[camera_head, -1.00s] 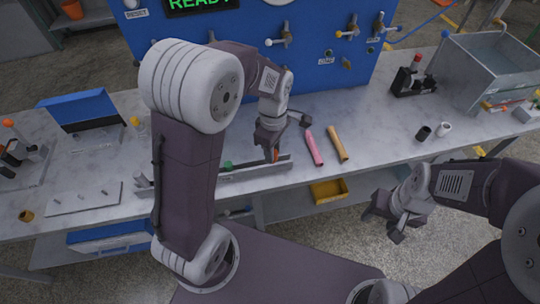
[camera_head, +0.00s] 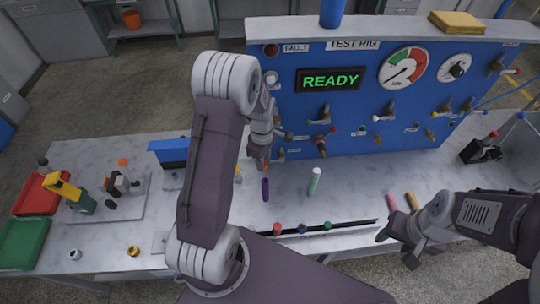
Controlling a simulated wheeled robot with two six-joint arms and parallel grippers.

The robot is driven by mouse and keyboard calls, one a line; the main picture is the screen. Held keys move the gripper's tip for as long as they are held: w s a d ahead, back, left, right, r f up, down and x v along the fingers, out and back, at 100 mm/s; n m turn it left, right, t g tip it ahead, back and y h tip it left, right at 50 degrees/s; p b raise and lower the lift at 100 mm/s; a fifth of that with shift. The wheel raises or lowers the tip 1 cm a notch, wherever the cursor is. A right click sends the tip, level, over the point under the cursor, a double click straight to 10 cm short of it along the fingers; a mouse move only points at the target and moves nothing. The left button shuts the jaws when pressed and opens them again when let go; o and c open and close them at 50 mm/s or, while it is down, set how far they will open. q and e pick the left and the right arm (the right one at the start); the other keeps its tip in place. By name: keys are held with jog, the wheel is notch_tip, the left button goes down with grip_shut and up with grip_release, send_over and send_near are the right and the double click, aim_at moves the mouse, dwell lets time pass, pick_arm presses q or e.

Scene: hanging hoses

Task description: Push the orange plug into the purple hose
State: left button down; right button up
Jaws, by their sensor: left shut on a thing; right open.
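My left gripper (camera_head: 261,165) points down at the left end of the blue test rig. It is shut on the orange plug (camera_head: 265,162), of which only a small part shows between the fingers. The purple hose (camera_head: 265,190) is a short dark tube just below the plug in the picture. I cannot tell how wide the gap between them is, and the gripper hides what is above the hose. My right gripper (camera_head: 398,250) is open and empty at the bench's front edge, at the right.
A pale green hose (camera_head: 314,182) is right of the purple one. A rail (camera_head: 350,226) with red, blue and green plugs lies in front. Pink (camera_head: 392,202) and orange-tan (camera_head: 412,202) hoses are near my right gripper. The blue test rig (camera_head: 345,135) stands behind, with taps jutting out.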

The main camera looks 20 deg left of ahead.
pick_arm(q)
jog(key=shift+d+r, duration=0.3)
jog(key=shift+r, duration=0.15)
jog(key=shift+d, duration=0.35)
jog(key=shift+a+f, duration=0.15)
jog(key=shift+a, duration=0.5)
jog(key=shift+f, duration=0.3)
jog(key=shift+d+f+b, duration=0.2)
jog(key=shift+f+b, duration=0.1)
jog(key=shift+b, duration=0.15)
notch_tip(320, 180, down, 4)
jog(key=b, duration=0.3)
jog(key=shift+d+r, duration=0.1)
jog(key=shift+f, duration=0.45)
pick_arm(e)
jog(key=f, duration=0.3)
jog(key=shift+w+d+f, duration=0.1)
jog(key=shift+d+f, duration=0.25)
jog(key=shift+d, duration=0.05)
